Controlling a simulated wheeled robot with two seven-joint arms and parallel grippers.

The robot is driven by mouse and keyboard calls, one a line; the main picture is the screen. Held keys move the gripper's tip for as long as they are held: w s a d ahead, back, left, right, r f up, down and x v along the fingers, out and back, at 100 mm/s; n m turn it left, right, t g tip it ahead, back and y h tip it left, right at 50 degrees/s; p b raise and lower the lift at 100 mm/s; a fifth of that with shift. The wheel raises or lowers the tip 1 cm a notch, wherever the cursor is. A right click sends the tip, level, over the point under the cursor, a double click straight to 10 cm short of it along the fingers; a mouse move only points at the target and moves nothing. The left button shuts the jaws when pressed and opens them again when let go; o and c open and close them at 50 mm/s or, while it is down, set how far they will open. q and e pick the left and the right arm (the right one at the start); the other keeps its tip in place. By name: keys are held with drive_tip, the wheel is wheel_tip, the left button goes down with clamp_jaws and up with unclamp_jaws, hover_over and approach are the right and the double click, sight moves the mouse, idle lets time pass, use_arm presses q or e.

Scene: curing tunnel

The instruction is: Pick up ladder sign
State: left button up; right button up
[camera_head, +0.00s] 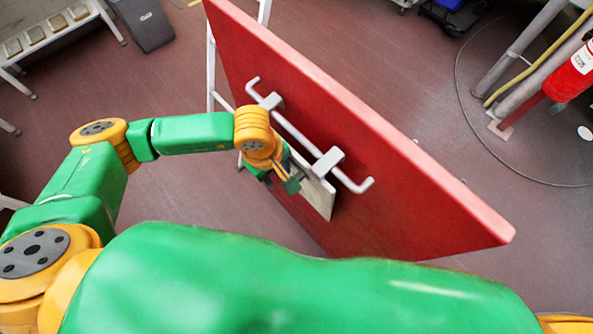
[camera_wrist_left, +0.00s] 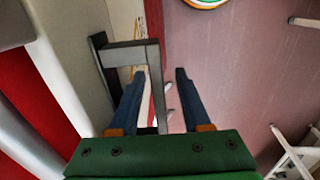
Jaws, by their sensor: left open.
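The ladder sign (camera_head: 318,197) is a pale flat plate hanging against the red panel (camera_head: 350,150), below a grey rail with hooked ends (camera_head: 300,135). In the left wrist view its pale plate (camera_wrist_left: 72,50) carries a dark grey handle (camera_wrist_left: 126,54). My left gripper (camera_head: 283,178) is at the sign's left side. In the left wrist view my left gripper (camera_wrist_left: 158,95) is open, and one bar of the handle shows between its fingers. I cannot tell whether the fingers touch it. My arm hides part of the sign. My right gripper is not in view.
A white ladder-like frame (camera_head: 211,75) stands behind the red panel. A grey bin (camera_head: 145,22) and a bench (camera_head: 45,35) are at the upper left. A red extinguisher (camera_head: 570,75) and pipes (camera_head: 520,55) are at the right. The floor left of the panel is clear.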

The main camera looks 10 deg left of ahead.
use_arm(q)
clamp_jaws()
idle(1.4)
